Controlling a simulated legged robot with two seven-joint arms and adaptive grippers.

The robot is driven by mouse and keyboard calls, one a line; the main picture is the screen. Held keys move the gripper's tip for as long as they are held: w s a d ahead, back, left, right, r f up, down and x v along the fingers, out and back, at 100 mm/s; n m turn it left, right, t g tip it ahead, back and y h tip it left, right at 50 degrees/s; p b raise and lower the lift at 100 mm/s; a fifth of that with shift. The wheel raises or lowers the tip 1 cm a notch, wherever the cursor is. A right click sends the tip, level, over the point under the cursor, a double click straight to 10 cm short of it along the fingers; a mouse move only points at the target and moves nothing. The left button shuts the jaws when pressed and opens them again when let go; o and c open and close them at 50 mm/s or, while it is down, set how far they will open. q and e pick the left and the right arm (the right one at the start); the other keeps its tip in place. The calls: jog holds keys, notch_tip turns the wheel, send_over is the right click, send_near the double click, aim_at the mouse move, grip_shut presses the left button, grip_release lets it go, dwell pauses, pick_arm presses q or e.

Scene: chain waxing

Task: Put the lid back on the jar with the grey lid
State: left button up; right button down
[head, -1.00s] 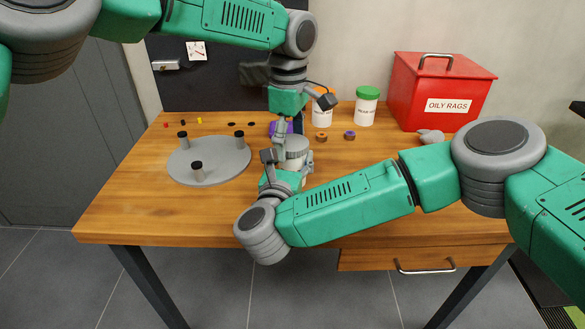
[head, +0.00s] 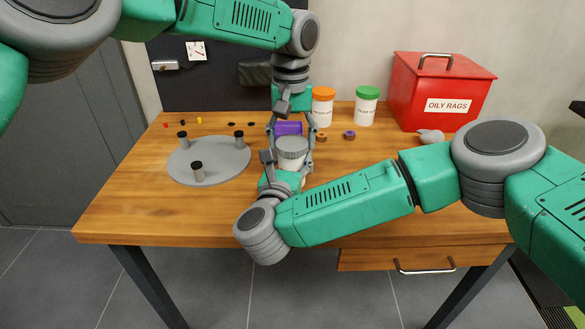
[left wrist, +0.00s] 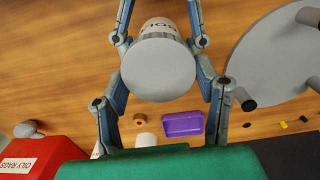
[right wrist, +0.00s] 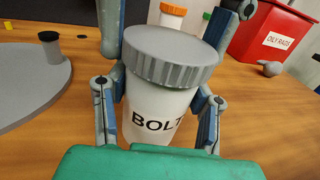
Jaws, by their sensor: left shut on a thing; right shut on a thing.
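The white jar (right wrist: 158,110) with "BOLT" on its label stands upright, and its grey lid (right wrist: 172,54) sits on its mouth. My right gripper (right wrist: 165,75) is shut on the jar body from the near side. My left gripper (left wrist: 160,65) comes down from above and behind, with its fingers on either side of the lid (left wrist: 158,72), shut on it. In the head view the lid (head: 292,147) shows between both grippers. Whether the lid is threaded tight cannot be seen.
A purple tray (head: 289,128) lies just behind the jar. White jars with orange (head: 323,108) and green (head: 367,108) lids stand at the back. A red oily-rags bin (head: 440,92) is at the right. A grey round stand with pegs (head: 215,172) is at the left.

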pick_arm(q)
jog(key=m, duration=0.6)
jog(key=shift+m, duration=0.4)
pick_arm(e)
jog(key=shift+d, duration=0.15)
pick_arm(q)
jog(key=m, duration=1)
jog(key=shift+d+m, duration=0.1)
jog(key=shift+m, duration=0.3)
jog(key=m, duration=0.4)
jog(key=shift+s+m, duration=0.1)
jog(key=shift+m, duration=0.3)
jog(key=o, duration=1.1)
jog(key=shift+o, duration=1.3)
jog(key=shift+d, duration=0.1)
notch_tip(320, 180, up, 12)
